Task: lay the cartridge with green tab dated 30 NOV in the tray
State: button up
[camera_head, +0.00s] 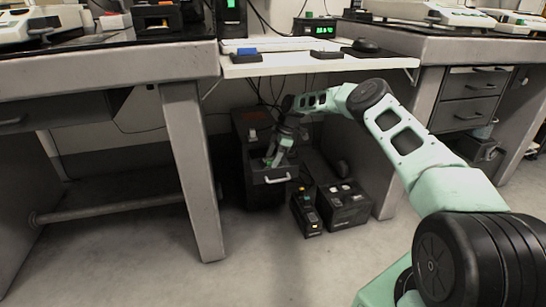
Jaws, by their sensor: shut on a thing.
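My gripper (271,162) is at the end of my arm, low under the middle worktop. It points down at the open top of a pulled-out drawer (258,172) in a small black cabinet, just behind the drawer's pale handle. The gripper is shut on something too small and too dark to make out. I cannot tell any cartridge, green tab or 30 NOV date at this size. I cannot pick out the tray with certainty.
Black boxes (344,205) and a smaller device (306,214) stand on the floor right of the drawer. Heavy grey table legs (193,165) flank the space. A white worktop (300,66) holds a blue item (247,52) above. The floor in front is clear.

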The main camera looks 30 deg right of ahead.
jog(key=shift+f, duration=0.35)
jog(key=o, duration=1.4)
jog(key=shift+o, duration=0.2)
